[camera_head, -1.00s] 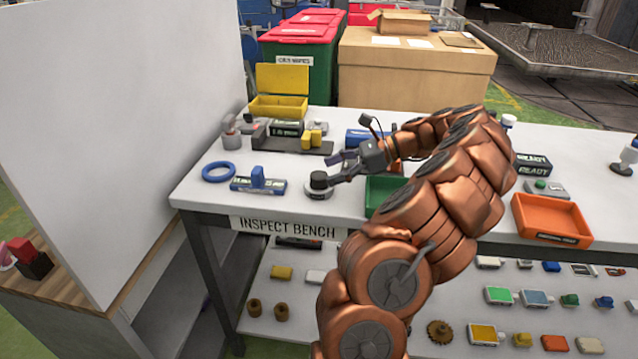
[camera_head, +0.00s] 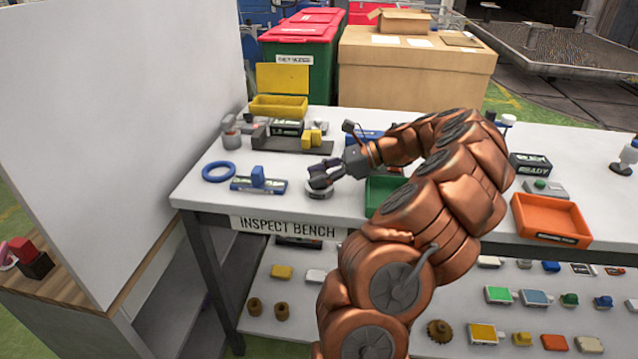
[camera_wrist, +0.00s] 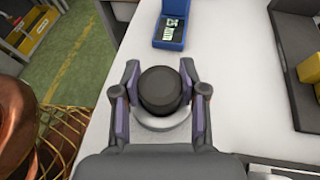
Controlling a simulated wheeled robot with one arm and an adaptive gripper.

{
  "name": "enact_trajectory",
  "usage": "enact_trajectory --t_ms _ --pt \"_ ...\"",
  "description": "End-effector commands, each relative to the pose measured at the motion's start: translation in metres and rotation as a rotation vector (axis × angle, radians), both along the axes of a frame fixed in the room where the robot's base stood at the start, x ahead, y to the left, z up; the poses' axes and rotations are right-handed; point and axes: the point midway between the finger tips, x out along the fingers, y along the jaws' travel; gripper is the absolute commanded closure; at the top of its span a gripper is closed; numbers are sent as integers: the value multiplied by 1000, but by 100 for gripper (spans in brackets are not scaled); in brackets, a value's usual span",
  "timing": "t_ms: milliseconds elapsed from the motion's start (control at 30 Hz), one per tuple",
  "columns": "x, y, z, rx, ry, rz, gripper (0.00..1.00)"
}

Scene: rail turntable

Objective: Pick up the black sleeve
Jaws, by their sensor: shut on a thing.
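The black sleeve (camera_wrist: 160,90) is a short dark round piece on a pale round base (camera_wrist: 160,122). In the wrist view it sits between the two fingers of my gripper (camera_wrist: 161,92), which is shut on it. In the head view my gripper (camera_head: 325,172) is at the sleeve's spot near the bench's front edge, and the fingers mostly hide the sleeve. The pale base (camera_head: 319,193) shows just below the fingers, on the bench top. I cannot see a gap between sleeve and base.
A blue gauge block (camera_head: 258,182) and a blue ring (camera_head: 218,172) lie to the left on the white bench. A green tray (camera_head: 380,192) is close on the right, partly behind my arm. An orange tray (camera_head: 550,218) stands farther right. A dark fixture with yellow blocks (camera_head: 311,138) lies behind.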

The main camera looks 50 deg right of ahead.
Motion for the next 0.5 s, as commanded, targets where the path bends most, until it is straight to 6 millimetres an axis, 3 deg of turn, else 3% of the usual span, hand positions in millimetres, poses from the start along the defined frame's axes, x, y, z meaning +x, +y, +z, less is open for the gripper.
enact_trajectory --t_ms 67,300,500 --pt "0 0 0 0 0 0 74" --pt "0 0 0 0 0 0 99" --pt "0 0 0 1 -1 0 100"
